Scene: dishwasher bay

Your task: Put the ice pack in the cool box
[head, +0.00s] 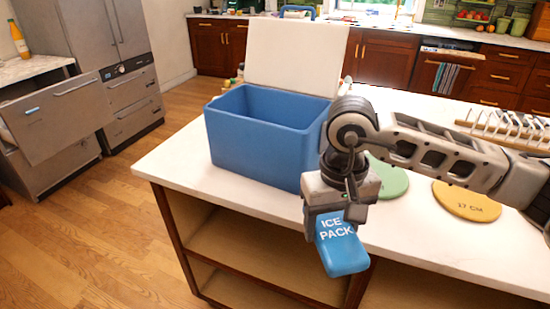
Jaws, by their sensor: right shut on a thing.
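The blue ice pack (342,252), lettered "ICE PACK", hangs from my right gripper (332,214). The gripper points down and is shut on its upper end. It is at the front edge of the counter, in front and to the right of the cool box. The blue cool box (256,148) stands on the white counter with its white lid (296,55) raised at the back. The part of its inside that shows looks empty; its floor is hidden. My left gripper is not in view.
A green round board (388,182) lies partly behind my right arm, and a yellow one marked "17 CM" (467,201) lies to its right. A white rack (510,128) stands at the right. The white counter (180,165) is clear left of the box.

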